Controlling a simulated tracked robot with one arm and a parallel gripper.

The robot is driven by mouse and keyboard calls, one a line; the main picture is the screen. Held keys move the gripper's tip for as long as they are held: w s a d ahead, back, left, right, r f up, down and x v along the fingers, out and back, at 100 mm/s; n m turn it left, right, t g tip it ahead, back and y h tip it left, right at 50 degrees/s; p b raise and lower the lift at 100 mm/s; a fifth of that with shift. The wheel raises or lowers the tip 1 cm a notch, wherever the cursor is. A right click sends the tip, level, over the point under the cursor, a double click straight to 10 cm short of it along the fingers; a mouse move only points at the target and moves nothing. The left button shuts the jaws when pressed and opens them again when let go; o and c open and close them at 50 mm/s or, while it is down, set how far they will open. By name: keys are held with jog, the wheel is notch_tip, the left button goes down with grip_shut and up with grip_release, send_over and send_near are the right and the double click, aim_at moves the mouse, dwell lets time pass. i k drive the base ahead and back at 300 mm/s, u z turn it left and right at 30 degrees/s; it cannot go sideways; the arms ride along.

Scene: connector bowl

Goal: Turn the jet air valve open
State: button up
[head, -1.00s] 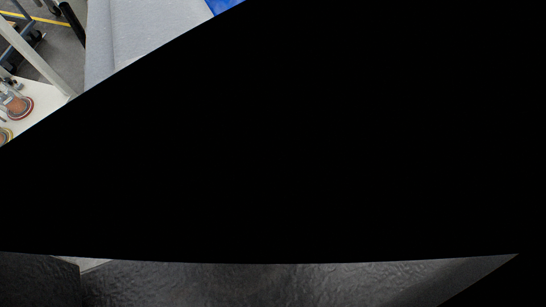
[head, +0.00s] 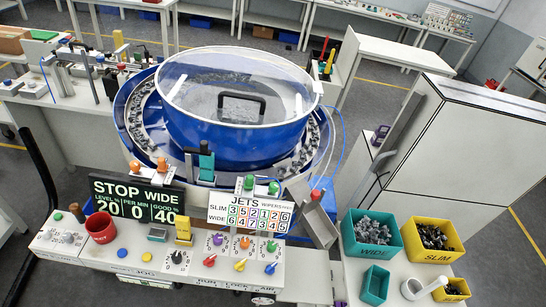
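The front control panel (head: 196,274) carries a red lever (head: 210,260), a yellow lever (head: 240,265) and a blue lever (head: 271,268) in a row. Small lettering below them seems to end in "AIR", under the blue lever at the right. All three levers lie slanted; I cannot tell which position is open. Purple (head: 218,239), orange (head: 245,243) and green (head: 271,246) knobs sit above them. A "JETS" number board (head: 250,211) stands behind, with green knobs (head: 273,187) above it. My gripper is not in view.
The blue bowl feeder (head: 235,135) with a clear lid stands behind the panel. Green WIDE (head: 372,254) and yellow SLIM (head: 432,257) bins of parts are at the right. A red cup (head: 101,228) is at the left. A tall white cabinet (head: 470,140) stands at right.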

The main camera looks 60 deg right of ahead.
aim_at(270, 270)
jog(key=z, duration=0.05)
jog(key=k, duration=1.65)
jog(key=z, duration=0.7)
jog(key=i, duration=1)
jog(key=u, duration=0.05)
jog(key=k, duration=0.6)
jog(key=z, duration=0.3)
jog(key=i, duration=1.25)
jog(key=u, duration=0.6)
